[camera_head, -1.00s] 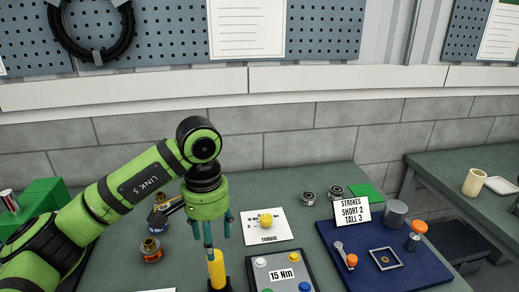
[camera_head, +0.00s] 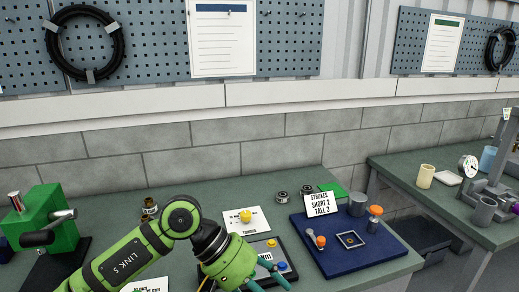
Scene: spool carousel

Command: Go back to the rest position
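My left gripper (camera_head: 264,284) reaches in from the lower left on a green arm. It is low over the bench beside the dark panel (camera_head: 264,246) with coloured buttons, and covers part of that panel. Its teal fingers are spread apart, with nothing seen between them; their tips are partly cut off by the bottom edge. My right gripper is not in view.
A blue tray (camera_head: 330,262) with a strokes sign (camera_head: 320,205) and small parts lies right of my gripper. A green machine (camera_head: 50,222) stands at the left. Another bench (camera_head: 415,200) with a cup (camera_head: 425,176) and a grey stand is at the right.

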